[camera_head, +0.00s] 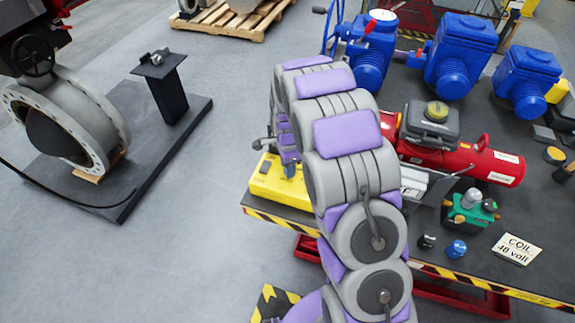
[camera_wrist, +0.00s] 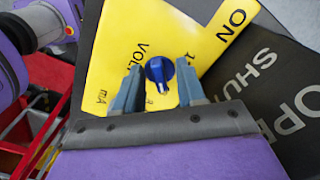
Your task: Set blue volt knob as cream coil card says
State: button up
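The blue volt knob (camera_wrist: 159,69) is on the yellow panel (camera_wrist: 112,60) in the wrist view. Its white pointer mark faces down the picture, toward my gripper's palm. Part of "VOLT", "mA" and partly hidden marks are around it. My gripper (camera_wrist: 159,66) is open, one finger on each side of the knob with small gaps visible; I cannot tell its height above the panel. In the head view a yellow box (camera_head: 272,187) sits at the bench edge; my arm hides much of it. The cream coil card (camera_head: 517,249) lies at right and appears to read "COIL 48 volt".
Beside the panel, a dark plate (camera_wrist: 275,100) reads "OPEN" and "SHUT". The dark bench (camera_head: 480,262) carries a red actuator (camera_head: 488,165), a green part (camera_head: 470,210), a small blue part (camera_head: 456,249) and blue housings (camera_head: 460,55).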

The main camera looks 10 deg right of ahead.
notch_tip(320, 180, up, 17)
jog(key=p, duration=0.2)
dwell(0.6)
jog(key=shift+r, duration=0.15)
jog(key=s+r+n, duration=0.3)
jog(key=s+n, duration=0.1)
jog(key=s, duration=0.5)
jog(key=s+r+n, duration=0.4)
jog(key=s, duration=0.6)
jog(key=s+f+n+g, duration=0.1)
jog(key=s+n, duration=0.7)
jog(key=s, duration=1.2)
jog(key=shift+d+f+n+g+b, duration=0.2)
jog(key=shift+f+n+g+b, duration=0.1)
jog(key=shift+n+g+b, duration=0.1)
